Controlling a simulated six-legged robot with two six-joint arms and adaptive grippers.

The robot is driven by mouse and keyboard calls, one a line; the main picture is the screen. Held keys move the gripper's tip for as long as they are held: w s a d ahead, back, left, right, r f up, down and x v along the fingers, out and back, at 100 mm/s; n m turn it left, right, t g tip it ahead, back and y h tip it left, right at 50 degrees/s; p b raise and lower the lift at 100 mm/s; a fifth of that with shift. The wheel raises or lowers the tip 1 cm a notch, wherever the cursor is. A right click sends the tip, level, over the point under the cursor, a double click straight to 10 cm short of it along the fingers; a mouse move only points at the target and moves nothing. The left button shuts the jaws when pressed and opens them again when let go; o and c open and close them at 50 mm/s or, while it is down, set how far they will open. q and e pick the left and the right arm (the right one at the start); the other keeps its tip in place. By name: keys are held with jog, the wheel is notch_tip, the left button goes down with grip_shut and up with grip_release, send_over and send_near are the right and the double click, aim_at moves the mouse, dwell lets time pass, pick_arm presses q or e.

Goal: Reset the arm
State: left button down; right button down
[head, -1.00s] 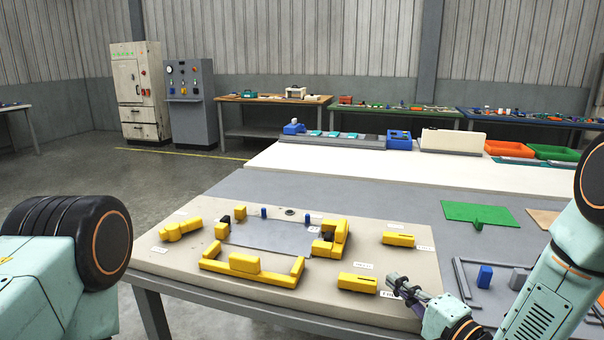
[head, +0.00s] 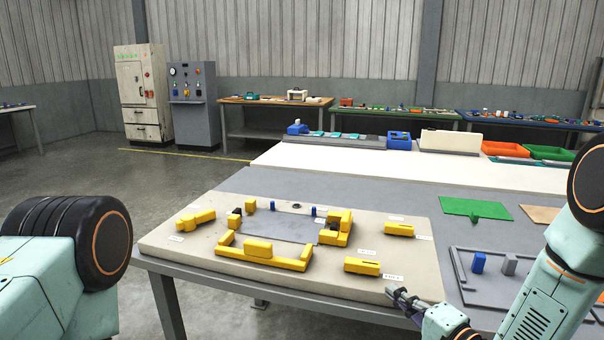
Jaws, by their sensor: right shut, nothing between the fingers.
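My right gripper (head: 402,297) shows at the lower right, over the front right edge of the beige board (head: 180,255). Its fingers are shut with nothing between them. It is apart from the yellow block (head: 361,266) nearest to it. My left arm comes in at the left edge, and only its upper links show; the left gripper is out of view. The board carries a grey metal plate (head: 275,228) with yellow blocks around it, among them a long yellow bracket (head: 258,250) in front.
More yellow blocks (head: 195,219) (head: 398,230) lie on the board. A white table (head: 340,170) stands behind. Open floor (head: 90,200) is at the left.

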jog(key=s+f+n+g+h, duration=0.5)
jog(key=s+f+g, duration=0.2)
jog(key=s+f, duration=0.85)
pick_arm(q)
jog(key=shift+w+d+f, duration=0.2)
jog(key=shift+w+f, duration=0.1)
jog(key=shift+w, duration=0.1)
pick_arm(e)
jog(key=s+d+f+n+g+h, duration=0.1)
jog(key=s+d+f+n+g, duration=0.1)
jog(key=s, duration=0.9)
jog(key=s+d+f+n+g+h, duration=0.1)
jog(key=s+f+n+g, duration=0.3)
jog(key=s, duration=0.7)
jog(key=shift+d+f+g+h, duration=0.4)
jog(key=shift+d+f+g, duration=0.3)
jog(key=shift+g, duration=0.5)
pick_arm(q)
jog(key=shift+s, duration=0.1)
pick_arm(e)
jog(key=shift+a, duration=0.1)
